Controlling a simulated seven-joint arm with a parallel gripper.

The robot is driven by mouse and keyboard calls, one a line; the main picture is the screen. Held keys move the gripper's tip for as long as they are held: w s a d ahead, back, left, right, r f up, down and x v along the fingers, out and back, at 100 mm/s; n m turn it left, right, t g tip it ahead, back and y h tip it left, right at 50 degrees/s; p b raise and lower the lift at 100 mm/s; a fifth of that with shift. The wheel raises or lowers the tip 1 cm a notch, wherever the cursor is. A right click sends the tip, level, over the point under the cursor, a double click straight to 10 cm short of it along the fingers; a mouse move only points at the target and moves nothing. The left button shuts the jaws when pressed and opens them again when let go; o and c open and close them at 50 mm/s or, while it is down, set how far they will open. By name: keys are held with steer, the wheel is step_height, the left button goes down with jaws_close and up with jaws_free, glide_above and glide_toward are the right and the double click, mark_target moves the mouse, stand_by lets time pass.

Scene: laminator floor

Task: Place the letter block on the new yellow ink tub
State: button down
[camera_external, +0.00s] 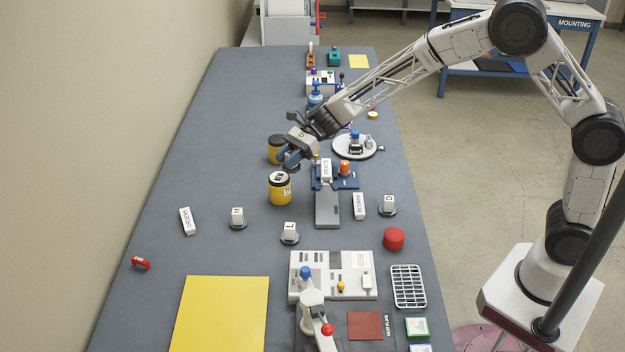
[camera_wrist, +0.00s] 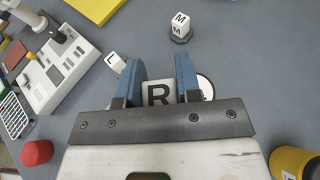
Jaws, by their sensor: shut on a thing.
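My gripper (camera_external: 291,160) is shut on a white letter block marked R (camera_wrist: 159,95), seen between the blue fingers (camera_wrist: 158,78) in the wrist view. In the external view the fingers are just above and behind the nearer yellow tub (camera_external: 280,192). A white round surface with a dark rim (camera_wrist: 207,88) shows behind the right finger in the wrist view. I cannot tell whether the block touches the tub. A second yellow tub (camera_external: 275,150) stands behind, partly hidden by my gripper; a yellow tub (camera_wrist: 296,166) shows at lower right in the wrist view. Neither is visibly marked as new.
Blocks M (camera_external: 238,217), L (camera_external: 290,231) and D (camera_external: 388,203) stand on dark round bases. A grey-and-blue fixture (camera_external: 328,208) is right of the nearer tub. A red cylinder (camera_external: 394,239) and white panel (camera_external: 333,276) are nearer the camera.

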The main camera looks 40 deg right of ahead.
steer(key=shift+w+a+f, duration=0.1)
steer(key=shift+w+a, duration=0.45)
steer(key=shift+w, duration=0.35)
steer(key=shift+w+a+f, duration=0.1)
steer(key=shift+w+a, duration=0.4)
steer(key=shift+w, duration=0.4)
steer(key=shift+f, duration=0.1)
steer(key=shift+f, duration=1.65)
steer(key=shift+f, duration=0.1)
steer(key=c, duration=0.8)
jaws_free()
